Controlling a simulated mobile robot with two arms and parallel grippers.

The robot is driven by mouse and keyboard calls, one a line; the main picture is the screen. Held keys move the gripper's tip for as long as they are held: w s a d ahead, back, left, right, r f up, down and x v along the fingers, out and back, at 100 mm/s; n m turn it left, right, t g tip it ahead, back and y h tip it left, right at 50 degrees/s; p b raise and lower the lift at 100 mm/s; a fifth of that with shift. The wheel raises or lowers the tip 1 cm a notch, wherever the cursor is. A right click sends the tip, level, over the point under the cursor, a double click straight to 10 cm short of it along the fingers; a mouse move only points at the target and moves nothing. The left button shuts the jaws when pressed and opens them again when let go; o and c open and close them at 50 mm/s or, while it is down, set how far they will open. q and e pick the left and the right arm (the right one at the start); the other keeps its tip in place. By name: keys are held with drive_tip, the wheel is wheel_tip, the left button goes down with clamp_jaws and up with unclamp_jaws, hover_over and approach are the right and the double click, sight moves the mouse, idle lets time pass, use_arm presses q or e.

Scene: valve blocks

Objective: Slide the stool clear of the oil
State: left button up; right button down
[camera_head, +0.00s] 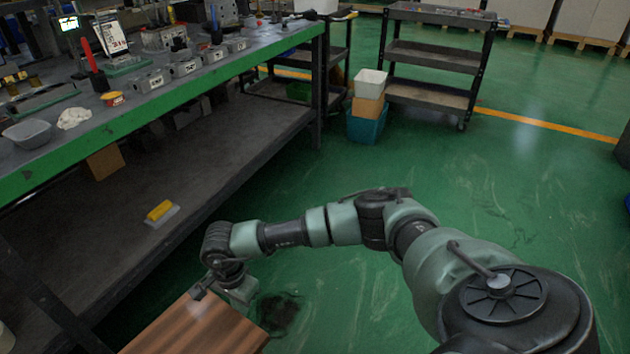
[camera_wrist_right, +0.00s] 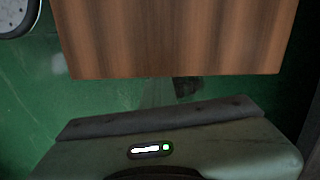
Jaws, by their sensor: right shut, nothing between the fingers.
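The stool has a brown wooden top (camera_head: 190,328) that shows at the bottom edge of the head view. Its legs are hidden. The same top fills the upper middle of the right wrist view (camera_wrist_right: 175,38). The oil is a dark patch (camera_head: 279,313) on the green floor, just right of the stool top in the head view. My right gripper (camera_head: 217,286) is shut and empty at the far edge of the stool top. I cannot tell whether it touches the wood. My left gripper is not in view.
A long workbench (camera_head: 170,92) with a lower shelf runs along the left, close to my right arm. A yellow-handled brush (camera_head: 160,212) lies on that shelf. Stacked bins (camera_head: 367,122) and a cart (camera_head: 436,52) stand farther back. The floor to the right is open.

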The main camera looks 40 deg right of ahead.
sight(219, 334)
drive_tip(key=a, duration=0.2)
drive_tip(key=s+a, duration=0.1)
drive_tip(key=a, duration=0.2)
drive_tip(key=s+a, duration=0.1)
drive_tip(key=a, duration=0.1)
drive_tip(key=shift+s+a+r, duration=0.1)
drive_tip(key=shift+s+a, duration=0.1)
drive_tip(key=a, duration=0.2)
drive_tip(key=s+a, duration=0.1)
drive_tip(key=a, duration=0.1)
drive_tip(key=s+a, duration=0.1)
drive_tip(key=a, duration=0.2)
drive_tip(key=shift+s, duration=0.2)
drive_tip(key=shift+s+a, duration=0.1)
drive_tip(key=shift+a, duration=0.25)
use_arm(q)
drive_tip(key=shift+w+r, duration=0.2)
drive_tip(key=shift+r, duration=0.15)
